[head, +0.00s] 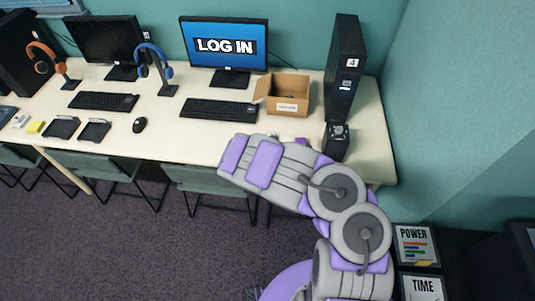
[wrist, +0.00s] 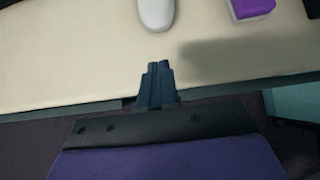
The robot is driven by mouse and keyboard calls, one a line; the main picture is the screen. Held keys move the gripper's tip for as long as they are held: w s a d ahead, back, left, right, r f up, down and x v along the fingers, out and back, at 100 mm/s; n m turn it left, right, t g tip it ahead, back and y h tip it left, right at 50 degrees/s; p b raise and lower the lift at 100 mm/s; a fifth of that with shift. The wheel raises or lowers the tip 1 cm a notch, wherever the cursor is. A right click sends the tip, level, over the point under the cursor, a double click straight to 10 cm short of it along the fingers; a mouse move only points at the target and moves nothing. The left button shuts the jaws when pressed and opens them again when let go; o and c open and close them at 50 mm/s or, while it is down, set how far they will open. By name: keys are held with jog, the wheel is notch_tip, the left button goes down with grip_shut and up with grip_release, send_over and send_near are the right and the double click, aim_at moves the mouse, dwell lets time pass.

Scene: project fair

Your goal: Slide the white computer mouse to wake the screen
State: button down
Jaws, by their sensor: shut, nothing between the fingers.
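The white computer mouse (wrist: 156,12) lies on the pale desk at the top of the wrist view, partly cut off by the frame edge. My gripper (wrist: 160,66) is shut and empty, just below the mouse in that view, with a strip of bare desk between them. The screen (head: 224,45) is lit blue and reads LOG IN. In the head view my arm covers the spot where the white mouse and my fingertips are.
A black keyboard (head: 219,110) lies before the lit screen, with an open cardboard box (head: 288,94) to its right. A black tower (head: 344,70) stands at the right end. A black mouse (head: 140,125) lies left. A purple-and-white block (wrist: 252,9) is right of the white mouse.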

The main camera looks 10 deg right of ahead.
jog(key=shift+b+x, duration=0.9)
jog(key=shift+x, duration=0.15)
jog(key=b+x, duration=0.2)
jog(key=x, duration=0.1)
jog(key=shift+w+b, duration=0.3)
jog(key=shift+w, duration=0.05)
jog(key=shift+w+d+r+b, duration=0.1)
jog(key=shift+w+d+b, duration=0.2)
jog(key=shift+w, duration=0.45)
jog(key=shift+w+d+b, duration=0.25)
jog(key=shift+w+b, duration=0.15)
jog(key=shift+w, duration=0.35)
